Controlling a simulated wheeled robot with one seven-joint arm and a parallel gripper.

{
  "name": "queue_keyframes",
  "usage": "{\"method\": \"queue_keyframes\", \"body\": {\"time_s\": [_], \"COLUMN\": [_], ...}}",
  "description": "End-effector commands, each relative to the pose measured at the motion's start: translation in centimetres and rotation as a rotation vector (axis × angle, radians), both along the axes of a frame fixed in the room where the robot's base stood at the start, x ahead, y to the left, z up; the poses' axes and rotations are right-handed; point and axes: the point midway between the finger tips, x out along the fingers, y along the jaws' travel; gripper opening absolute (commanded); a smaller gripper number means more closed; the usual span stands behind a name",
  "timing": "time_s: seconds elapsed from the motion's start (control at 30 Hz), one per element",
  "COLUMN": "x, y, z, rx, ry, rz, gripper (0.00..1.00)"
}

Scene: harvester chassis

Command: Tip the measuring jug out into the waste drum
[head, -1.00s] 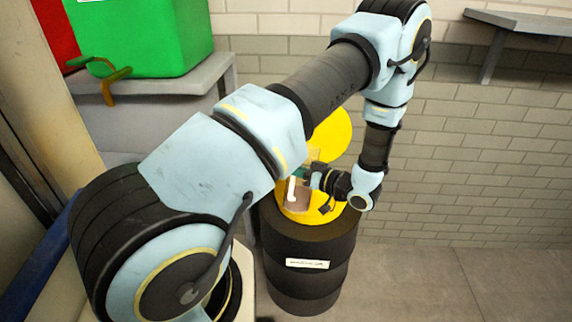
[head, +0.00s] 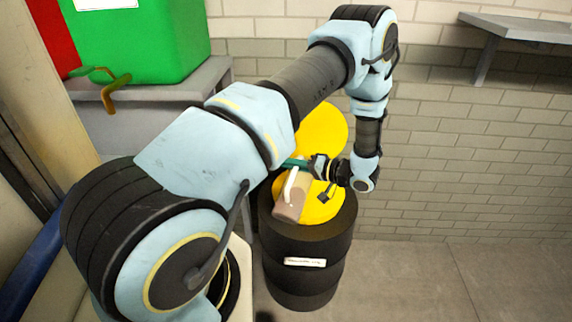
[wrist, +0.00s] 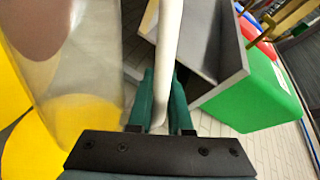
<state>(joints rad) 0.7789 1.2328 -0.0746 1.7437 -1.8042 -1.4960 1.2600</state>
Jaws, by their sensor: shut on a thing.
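The measuring jug (head: 288,207) is clear, with brownish liquid low in it and a white handle (head: 290,184). My gripper (head: 295,164) is shut on that handle. In the wrist view the handle (wrist: 167,50) runs between the green fingers (wrist: 161,98), and the jug (wrist: 85,70) fills the left side. The waste drum (head: 300,278) is black, with a yellow top (head: 322,208) and a raised yellow lid (head: 325,130) behind. In the head view the jug overlaps the left part of the yellow top; its height above it and exact tilt are hard to tell.
A green bin (head: 140,40) stands on a grey ledge (head: 165,95) at the upper left, with a red one beside it. A grey shelf (head: 520,27) juts from the brick wall at the upper right. Floor right of the drum is clear.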

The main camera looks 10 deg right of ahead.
Motion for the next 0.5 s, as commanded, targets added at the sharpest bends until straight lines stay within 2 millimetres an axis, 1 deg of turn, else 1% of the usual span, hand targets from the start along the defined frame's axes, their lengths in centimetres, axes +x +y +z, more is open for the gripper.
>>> {"method": "queue_keyframes", "body": {"time_s": [0.5], "x": [2.4], "y": [-1.2], "z": [-2.5], "rx": [0.115], "ry": [0.207], "rz": [0.002], "gripper": [0.00]}}
